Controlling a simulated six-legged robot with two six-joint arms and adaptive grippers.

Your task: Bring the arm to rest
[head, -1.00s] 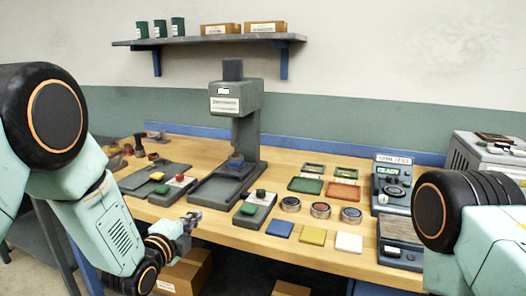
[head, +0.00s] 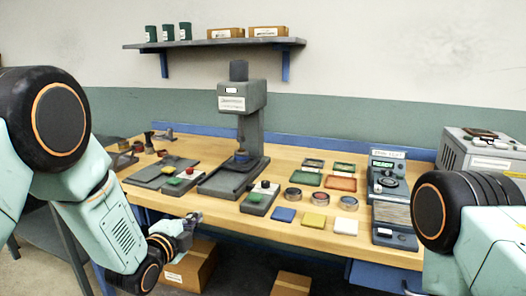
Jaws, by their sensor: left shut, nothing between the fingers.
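My left arm comes in from the left and bends down in front of the workbench. Its gripper (head: 190,224) is shut and empty, just off the bench's front edge, above a cardboard box on the floor. My right arm shows at the lower right, but its gripper is outside the view.
The wooden workbench (head: 300,235) carries a grey press (head: 243,130), button boxes (head: 259,198), several round tins (head: 321,198), coloured pads (head: 314,222) and a spin tester (head: 388,178). A cardboard box (head: 194,268) stands on the floor below. A wall shelf (head: 215,43) hangs behind.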

